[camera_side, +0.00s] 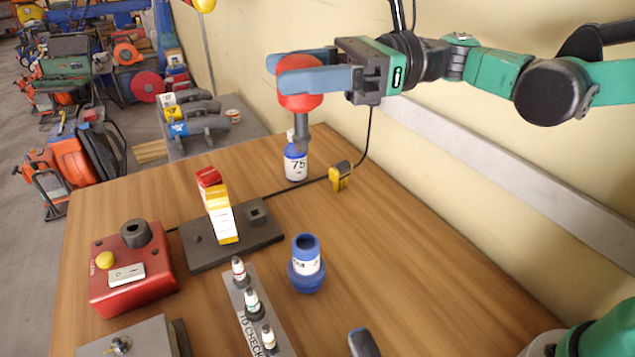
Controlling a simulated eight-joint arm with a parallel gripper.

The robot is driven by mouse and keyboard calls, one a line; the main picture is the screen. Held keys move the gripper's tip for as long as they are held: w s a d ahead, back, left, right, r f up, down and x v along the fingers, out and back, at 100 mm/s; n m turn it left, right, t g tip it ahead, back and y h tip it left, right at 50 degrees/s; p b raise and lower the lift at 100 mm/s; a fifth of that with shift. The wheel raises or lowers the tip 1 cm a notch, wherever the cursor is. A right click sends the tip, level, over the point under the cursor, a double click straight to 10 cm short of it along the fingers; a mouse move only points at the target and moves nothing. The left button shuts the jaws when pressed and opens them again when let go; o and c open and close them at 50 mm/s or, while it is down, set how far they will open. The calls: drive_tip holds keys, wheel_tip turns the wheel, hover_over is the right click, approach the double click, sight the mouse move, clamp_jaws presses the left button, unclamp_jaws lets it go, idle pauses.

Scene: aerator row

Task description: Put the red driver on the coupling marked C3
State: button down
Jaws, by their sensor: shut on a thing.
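The red driver (300,103) has a round red head and a grey shaft pointing down. My gripper (284,74) is shut on its head, with blue fingers on either side, and holds it in the air above the far part of the table. The shaft's lower end overlaps a bottle marked 75 in the picture; I cannot tell the gap. Small pieces with red (238,271), green (252,301) and pale yellow (267,337) bands stand in a row on a grey strip (236,299) lettered "TO CHECK". I cannot read a C3 mark on anything.
The white bottle marked 75 (296,166) and a small yellow item (340,177) stand at the back. A blue cylinder (306,275), a dark base (262,233) with an upright yellow-white piece, and a red switch box (140,290) stand nearer. The table's right side is mostly clear.

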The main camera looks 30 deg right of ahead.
wheel_tip(320, 180, down, 14)
drive_tip(key=shift+r, duration=0.1)
idle(0.5)
drive_tip(key=shift+c, duration=1.1)
unclamp_jaws()
